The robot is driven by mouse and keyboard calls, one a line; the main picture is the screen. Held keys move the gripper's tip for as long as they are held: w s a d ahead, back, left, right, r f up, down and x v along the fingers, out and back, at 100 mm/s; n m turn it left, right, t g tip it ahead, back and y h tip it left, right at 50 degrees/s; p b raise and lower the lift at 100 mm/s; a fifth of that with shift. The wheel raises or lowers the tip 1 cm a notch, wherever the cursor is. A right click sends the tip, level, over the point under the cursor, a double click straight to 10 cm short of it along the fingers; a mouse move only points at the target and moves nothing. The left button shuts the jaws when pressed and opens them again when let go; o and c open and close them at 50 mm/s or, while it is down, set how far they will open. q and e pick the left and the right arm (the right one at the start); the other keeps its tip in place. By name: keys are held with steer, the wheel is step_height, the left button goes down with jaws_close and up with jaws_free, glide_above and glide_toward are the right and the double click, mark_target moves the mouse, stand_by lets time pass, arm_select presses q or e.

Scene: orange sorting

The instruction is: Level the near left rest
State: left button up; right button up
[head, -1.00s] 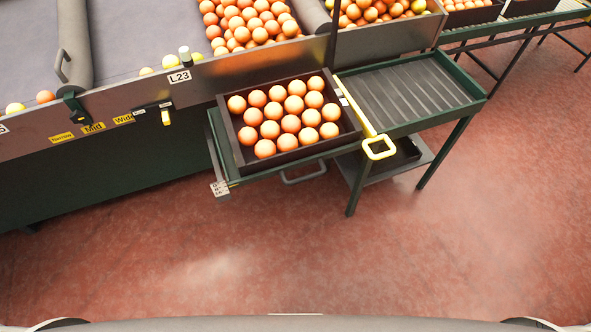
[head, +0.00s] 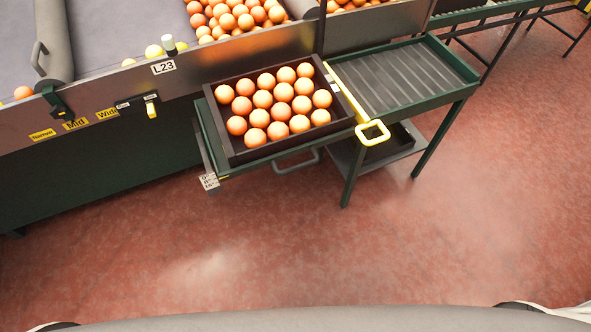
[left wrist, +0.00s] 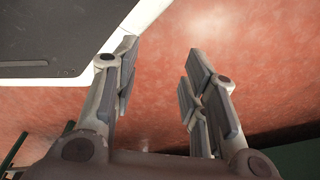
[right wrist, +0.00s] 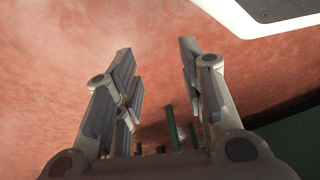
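A green rest (head: 243,172) juts from the front of the sorting line in the head view. A dark crate (head: 236,152) of oranges in several rows sits on it. The rest looks sloped, but I cannot tell its exact angle. A small white numbered plate (head: 209,181) is at its near left corner, with a grey bar beside it. A grey loop handle (head: 298,163) is under its front edge. My left gripper (left wrist: 165,72) is open and empty over the floor in the left wrist view. My right gripper (right wrist: 155,68) is open and empty in the right wrist view. Neither gripper shows in the head view.
A green stand (head: 345,195) with an empty ribbed top (head: 400,78) adjoins the rest on the right. Levers and yellow labels line the conveyor front (head: 180,85). The red floor (head: 280,240) before me is clear.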

steer(key=w+a+r+m+t+y+b, duration=0.15)
steer(key=w+m+t+b, duration=0.35)
steer(key=w, duration=1)
arm_select(q)
steer(key=w+d+r+t+b, duration=0.1)
steer(key=w+r+b, duration=0.15)
steer(key=w, duration=0.35)
steer(key=w+d+r+b, duration=0.1)
steer(key=w+r+b, duration=0.15)
steer(key=w, duration=0.45)
arm_select(e)
steer(key=m+t+y+b, duration=0.4)
steer(key=t+y+b, duration=0.1)
steer(key=y+b, duration=0.55)
glide_toward(298, 166)
steer(key=shift+h, duration=0.4)
steer(key=x, duration=1)
steer(key=shift+f, duration=0.2)
arm_select(q)
step_height(298, 166, up, 12)
steer(key=t, duration=0.1)
steer(key=shift+s+r, duration=0.2)
steer(key=shift+a, duration=0.1)
arm_select(e)
jaws_close()
